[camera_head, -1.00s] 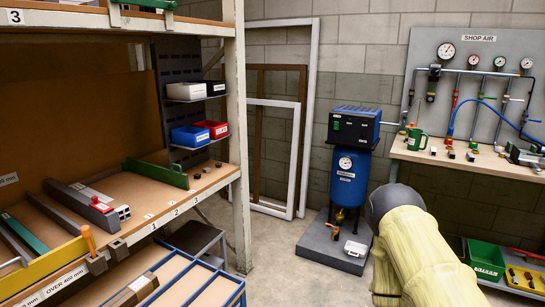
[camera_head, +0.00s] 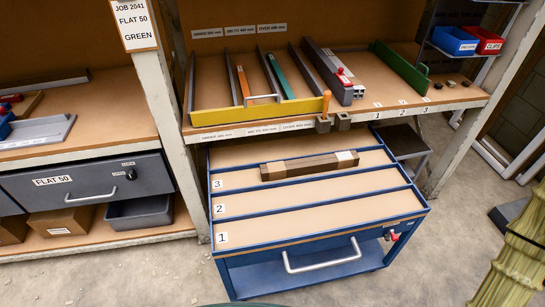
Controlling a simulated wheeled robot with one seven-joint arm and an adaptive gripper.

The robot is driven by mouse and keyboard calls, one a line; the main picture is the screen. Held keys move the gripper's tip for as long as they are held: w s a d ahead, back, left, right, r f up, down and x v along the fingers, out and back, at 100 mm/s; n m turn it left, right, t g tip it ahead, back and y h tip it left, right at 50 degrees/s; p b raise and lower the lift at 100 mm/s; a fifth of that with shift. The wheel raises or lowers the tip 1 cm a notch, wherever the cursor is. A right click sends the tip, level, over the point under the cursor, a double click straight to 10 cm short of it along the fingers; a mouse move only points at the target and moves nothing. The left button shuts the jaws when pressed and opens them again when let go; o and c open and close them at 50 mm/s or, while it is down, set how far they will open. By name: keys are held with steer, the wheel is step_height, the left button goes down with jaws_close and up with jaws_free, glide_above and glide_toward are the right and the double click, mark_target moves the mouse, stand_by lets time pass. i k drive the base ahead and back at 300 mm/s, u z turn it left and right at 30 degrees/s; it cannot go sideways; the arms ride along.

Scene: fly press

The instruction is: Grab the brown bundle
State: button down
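The brown bundle (camera_head: 300,169) is a long, squared pack of brown bars with a pale label or wrap near its right end. It lies lengthwise in the lane marked 3 of a blue-framed cart (camera_head: 324,235). My gripper is outside the picture; only part of my yellowish arm shows at the lower right, well to the right of the bundle.
A post (camera_head: 165,115) stands left of the cart. A cart handle (camera_head: 322,262) sticks out in front. Floor is clear at the lower left.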

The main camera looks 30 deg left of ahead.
mark_target(280, 169)
steer(key=u, duration=0.7)
steer(key=k, duration=0.5)
steer(key=z, duration=0.95)
steer(key=i, duration=0.85)
steer(key=u, duration=1.2)
